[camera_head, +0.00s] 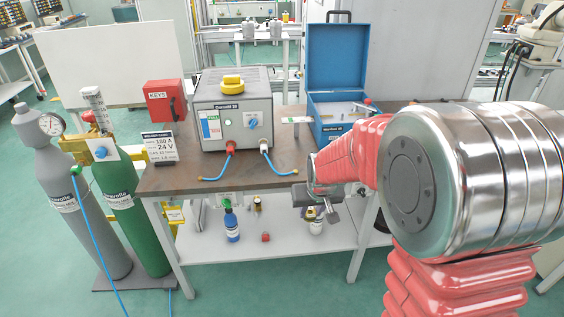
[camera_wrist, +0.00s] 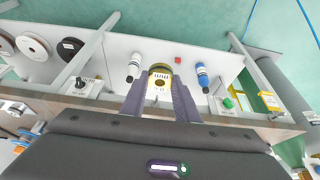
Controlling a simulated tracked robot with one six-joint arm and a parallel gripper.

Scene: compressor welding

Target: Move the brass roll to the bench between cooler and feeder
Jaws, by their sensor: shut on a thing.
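The brass roll (camera_wrist: 160,83) shows in the wrist view as a yellowish round thing with a pale, dark-holed face. It sits between the two dark fingers of my gripper (camera_wrist: 160,92), which is shut on it. In the head view my gripper (camera_head: 312,197) is at the bench's front edge, partly hidden by my red arm. The bench (camera_head: 190,178) has a brown top. The grey box with hose fittings (camera_head: 238,118), apparently the cooler, stands left of the open blue case (camera_head: 337,65), apparently the feeder.
Blue hoses (camera_head: 217,174) reach the front edge. The lower shelf (camera_head: 205,247) holds a blue bottle (camera_head: 232,228), a white bottle (camera_head: 317,226) and a red item (camera_head: 265,237).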

